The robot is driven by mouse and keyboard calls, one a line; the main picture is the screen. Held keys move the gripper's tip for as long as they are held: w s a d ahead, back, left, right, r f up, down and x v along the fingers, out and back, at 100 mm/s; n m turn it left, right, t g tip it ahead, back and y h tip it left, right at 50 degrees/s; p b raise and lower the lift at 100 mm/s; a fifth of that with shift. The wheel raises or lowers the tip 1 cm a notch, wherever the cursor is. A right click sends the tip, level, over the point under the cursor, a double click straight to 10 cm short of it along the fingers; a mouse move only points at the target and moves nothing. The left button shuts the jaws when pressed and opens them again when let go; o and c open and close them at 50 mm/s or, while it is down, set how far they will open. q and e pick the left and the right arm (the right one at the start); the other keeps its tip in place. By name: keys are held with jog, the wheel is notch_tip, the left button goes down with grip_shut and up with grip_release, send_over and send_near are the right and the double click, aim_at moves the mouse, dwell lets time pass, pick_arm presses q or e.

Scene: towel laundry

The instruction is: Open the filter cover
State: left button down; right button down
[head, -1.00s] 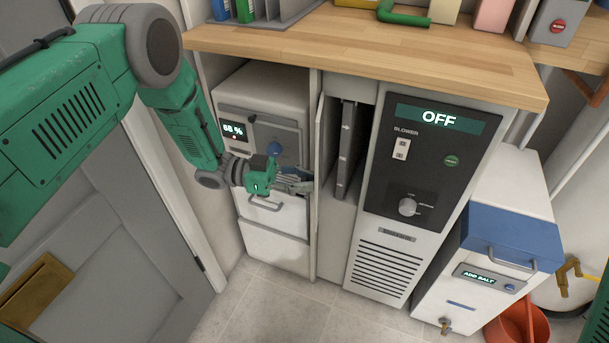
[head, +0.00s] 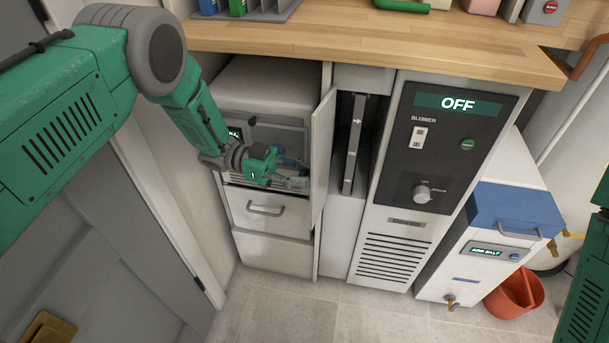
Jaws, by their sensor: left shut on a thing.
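The filter cover (head: 323,145) is a narrow pale upright panel in the head view. It stands swung out at the left side of a tall slot, so the slot is uncovered. Inside the slot a dark filter (head: 353,145) with white arrow marks shows. My left gripper (head: 298,183) is at the left face of the cover, in front of the white drawer cabinet, and is shut on the cover. The exact grip point is small and partly hidden by the fingers. My right gripper is not in view; only part of my right arm shows at the right edge.
A blower panel (head: 450,150) reading OFF is right of the slot. The wooden worktop (head: 370,45) overhangs above. The white drawer cabinet (head: 265,210) is below my left gripper. A blue-lidded box (head: 515,212) and orange bucket (head: 515,293) stand right. The front floor is clear.

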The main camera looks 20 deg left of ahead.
aim_at(304, 171)
pick_arm(q)
jog(key=c, duration=1.4)
grip_release()
jog(key=shift+o, duration=0.2)
jog(key=shift+a+r, duration=0.1)
jog(key=shift+r, duration=0.35)
notch_tip(304, 171, up, 9)
jog(key=shift+f, duration=0.1)
